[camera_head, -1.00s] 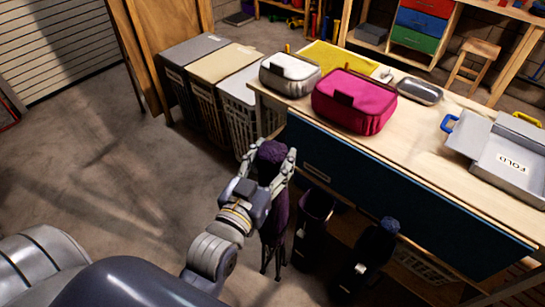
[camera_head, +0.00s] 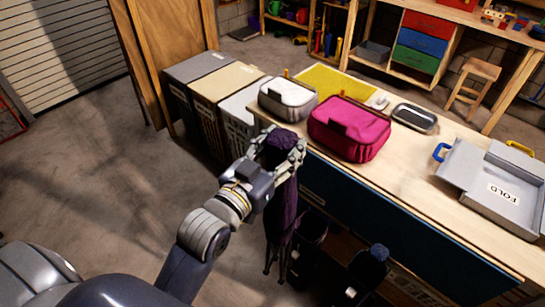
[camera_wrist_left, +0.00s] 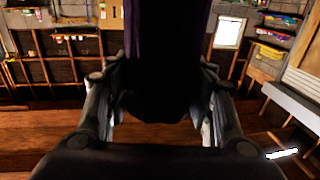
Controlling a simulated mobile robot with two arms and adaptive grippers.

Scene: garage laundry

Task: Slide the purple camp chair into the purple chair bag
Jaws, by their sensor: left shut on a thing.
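The purple camp chair (camera_head: 283,208) is folded into an upright bundle, its thin legs pointing down. My left gripper (camera_head: 279,153) is shut around its upper part, with the rounded purple top showing above the fingers. In the left wrist view, the chair (camera_wrist_left: 168,40) is a dark purple mass between the two fingers (camera_wrist_left: 160,105). The purple chair bag (camera_head: 312,228) appears as a dark, open-topped upright sleeve just right of the chair, in front of the bench. The chair's lower part overlaps the bag's left side in the picture; I cannot tell whether they touch. My right gripper is out of view.
A dark upright bundle with a blue top (camera_head: 379,252) stands right of the bag. The wooden bench (camera_head: 410,158) behind carries a pink case (camera_head: 350,128), a grey case (camera_head: 287,99) and a grey tray (camera_head: 500,190). Hampers (camera_head: 205,95) stand left; the floor at left is clear.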

